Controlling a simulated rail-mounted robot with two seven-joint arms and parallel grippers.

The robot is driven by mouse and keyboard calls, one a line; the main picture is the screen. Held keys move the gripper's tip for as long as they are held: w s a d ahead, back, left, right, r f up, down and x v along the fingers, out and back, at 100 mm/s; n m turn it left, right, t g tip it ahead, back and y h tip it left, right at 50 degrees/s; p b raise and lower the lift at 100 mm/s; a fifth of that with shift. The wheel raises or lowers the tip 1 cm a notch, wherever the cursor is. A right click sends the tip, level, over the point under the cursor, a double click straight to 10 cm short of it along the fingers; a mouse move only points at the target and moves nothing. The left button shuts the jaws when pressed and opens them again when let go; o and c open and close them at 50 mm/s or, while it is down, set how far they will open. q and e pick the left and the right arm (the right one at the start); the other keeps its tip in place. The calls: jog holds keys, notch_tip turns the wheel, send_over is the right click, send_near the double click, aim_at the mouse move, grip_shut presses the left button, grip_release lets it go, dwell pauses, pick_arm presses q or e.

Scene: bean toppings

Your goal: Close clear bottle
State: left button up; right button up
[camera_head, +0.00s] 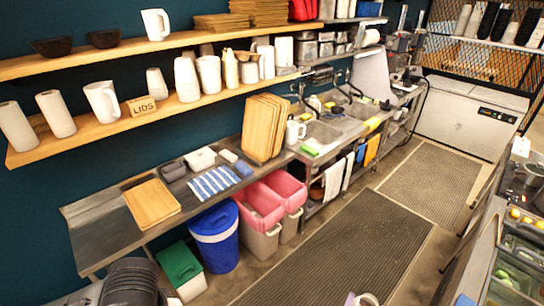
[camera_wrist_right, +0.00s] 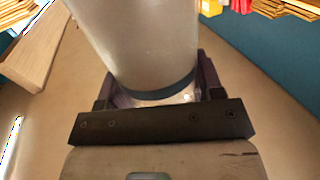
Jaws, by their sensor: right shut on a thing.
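In the right wrist view my right gripper (camera_wrist_right: 155,96) is shut on a pale grey, slightly see-through cylinder, which looks like the clear bottle (camera_wrist_right: 145,40). The cylinder fills the upper middle of that view, and its far end runs out of frame. A dark band circles it close to the gripper. The fingers sit on both sides of it. Whether a cap or lid is on it cannot be told.
A small white and purple thing (camera_head: 364,299) is cut off at the head view's bottom edge. Wall shelves (camera_head: 150,112) hold cups and bottles. A metal counter (camera_head: 100,222) bears boards and containers. The floor mat (camera_head: 345,250) is clear.

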pick_arm(q)
jog(key=shift+w+r, duration=0.15)
jog(key=shift+r, duration=0.2)
pick_arm(e)
jog(key=shift+r, duration=0.1)
dwell(0.3)
jog(key=w+a+f+n+t+y, duration=0.1)
jog(key=w+a+f+n+y, duration=0.1)
jog(key=a+n+y, duration=0.6)
jog(key=a+y, duration=0.4)
jog(key=a, duration=0.2)
jog(key=shift+a+t+y, duration=0.3)
jog(key=shift+a+t, duration=0.05)
jog(key=shift+t, duration=0.05)
jog(key=shift+w+f, duration=0.1)
jog(key=shift+f, duration=0.05)
pick_arm(q)
jog(key=w+d+r+m, duration=0.1)
jog(key=d+r+m, duration=0.1)
jog(key=d+r, duration=0.35)
jog(key=w+d+r+m, duration=0.1)
jog(key=w+d+r, duration=0.15)
jog(key=d, duration=0.65)
jog(key=w+d+f+m, duration=0.2)
jog(key=w+d+f, duration=0.1)
jog(key=d, duration=0.7)
jog(key=shift+w+d+m, duration=0.25)
jog(key=shift+w+m, duration=0.15)
jog(key=shift+w, duration=0.3)
